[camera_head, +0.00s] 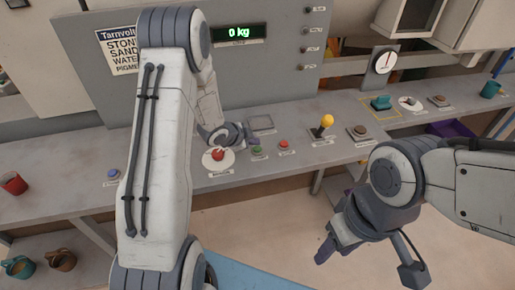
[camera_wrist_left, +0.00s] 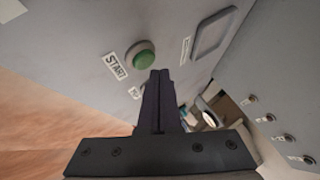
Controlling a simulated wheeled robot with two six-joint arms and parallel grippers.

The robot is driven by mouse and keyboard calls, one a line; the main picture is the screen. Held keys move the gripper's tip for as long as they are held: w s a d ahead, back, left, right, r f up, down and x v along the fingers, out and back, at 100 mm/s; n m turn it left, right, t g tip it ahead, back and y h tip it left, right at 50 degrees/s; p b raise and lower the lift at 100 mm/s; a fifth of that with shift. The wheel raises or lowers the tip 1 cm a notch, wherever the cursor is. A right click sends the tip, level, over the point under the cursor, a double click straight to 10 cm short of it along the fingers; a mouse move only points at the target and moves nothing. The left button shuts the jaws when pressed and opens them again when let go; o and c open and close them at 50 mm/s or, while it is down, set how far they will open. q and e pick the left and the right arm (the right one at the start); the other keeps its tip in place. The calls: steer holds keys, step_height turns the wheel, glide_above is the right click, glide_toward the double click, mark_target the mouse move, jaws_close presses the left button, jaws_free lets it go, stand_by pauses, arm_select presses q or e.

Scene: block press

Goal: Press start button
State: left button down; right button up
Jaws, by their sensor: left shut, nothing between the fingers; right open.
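The start button is a green round button (camera_wrist_left: 141,56) beside a START label (camera_wrist_left: 116,66) in the left wrist view. In the head view the green button (camera_head: 257,151) sits on the grey console just in front of my left gripper (camera_head: 247,134). In the left wrist view the fingers (camera_wrist_left: 160,76) are shut together and empty, with their tips just beside the button; I cannot tell whether they touch it. My right gripper (camera_head: 332,238) is open and empty, over the floor in front of the console.
A red mushroom button (camera_head: 217,154) is left of the green one, and a small red button (camera_head: 283,144) is right of it. A yellow-topped lever (camera_head: 325,122) stands further right. A display (camera_head: 238,33) reads 0 kg. A red cup (camera_head: 14,183) stands at the far left.

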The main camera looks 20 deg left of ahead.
mark_target(254, 149)
arm_select(q)
steer(key=shift+f, duration=0.1)
stand_by(0.3)
steer(key=shift+f+b, duration=0.3)
steer(key=shift+b, duration=0.05)
steer(key=shift+f+b, duration=0.5)
steer(key=shift+f, duration=0.05)
stand_by(0.5)
stand_by(0.4)
steer(key=shift+r+p, duration=0.85)
steer(key=shift+r, duration=0.1)
steer(key=shift+r, duration=0.1)
step_height(254, 149, up, 5)
steer(key=p, duration=0.4)
